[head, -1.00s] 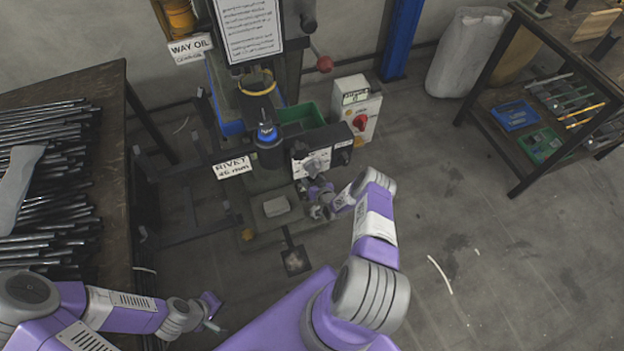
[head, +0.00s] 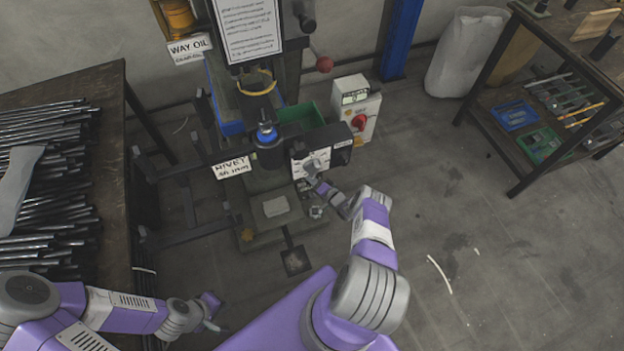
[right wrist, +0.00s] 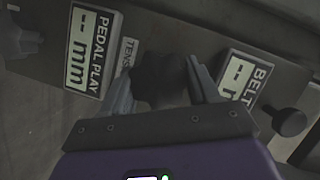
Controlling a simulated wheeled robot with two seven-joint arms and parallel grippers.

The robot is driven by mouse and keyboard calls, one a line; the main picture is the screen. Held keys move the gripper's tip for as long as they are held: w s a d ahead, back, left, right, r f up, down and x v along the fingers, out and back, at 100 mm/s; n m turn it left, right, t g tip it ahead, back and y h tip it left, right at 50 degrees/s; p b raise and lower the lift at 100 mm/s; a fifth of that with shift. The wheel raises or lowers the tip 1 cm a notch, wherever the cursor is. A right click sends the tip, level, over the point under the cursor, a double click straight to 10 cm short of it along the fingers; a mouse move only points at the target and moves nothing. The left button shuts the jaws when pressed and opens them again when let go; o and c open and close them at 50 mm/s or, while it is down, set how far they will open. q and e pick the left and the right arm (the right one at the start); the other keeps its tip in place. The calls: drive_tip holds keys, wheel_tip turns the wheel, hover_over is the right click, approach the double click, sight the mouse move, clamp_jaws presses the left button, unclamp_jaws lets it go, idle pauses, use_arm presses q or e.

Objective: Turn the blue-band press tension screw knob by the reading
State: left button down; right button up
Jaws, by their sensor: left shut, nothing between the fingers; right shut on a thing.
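The press with a blue band (head: 266,133) stands in the middle of the head view, with a small panel (head: 325,150) on its right. In the right wrist view, a dark knob (right wrist: 160,80) sits beside a partly hidden label starting "TENS". My right gripper (right wrist: 160,90) is shut on this knob, one finger on each side. It also shows at the panel in the head view (head: 312,172). The "PEDAL PLAY" display (right wrist: 82,62) and the "BELT" display (right wrist: 240,82) both show dashes and no number. My left gripper (head: 214,318) is shut and empty, low at the left.
Another dark knob (right wrist: 289,122) is beside the belt display. A green bin (head: 300,118) and a white box with a red switch (head: 358,110) stand behind the panel. A table of rods (head: 110,85) is at left, a shelf (head: 485,105) at right. Floor at right is mostly clear.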

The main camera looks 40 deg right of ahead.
drive_tip(key=m+t, duration=0.1)
drive_tip(key=m, duration=0.2)
drive_tip(key=shift+a+f+y, duration=0.1)
drive_tip(key=shift+y, duration=0.3)
drive_tip(key=shift+m+t, duration=0.3)
drive_tip(key=shift+m, duration=0.1)
drive_tip(key=o, duration=1)
drive_tip(key=shift+c, duration=0.2)
drive_tip(key=s+p, duration=0.2)
drive_tip(key=s, duration=0.5)
drive_tip(key=shift+s+d, duration=0.3)
drive_tip(key=shift+d, duration=0.1)
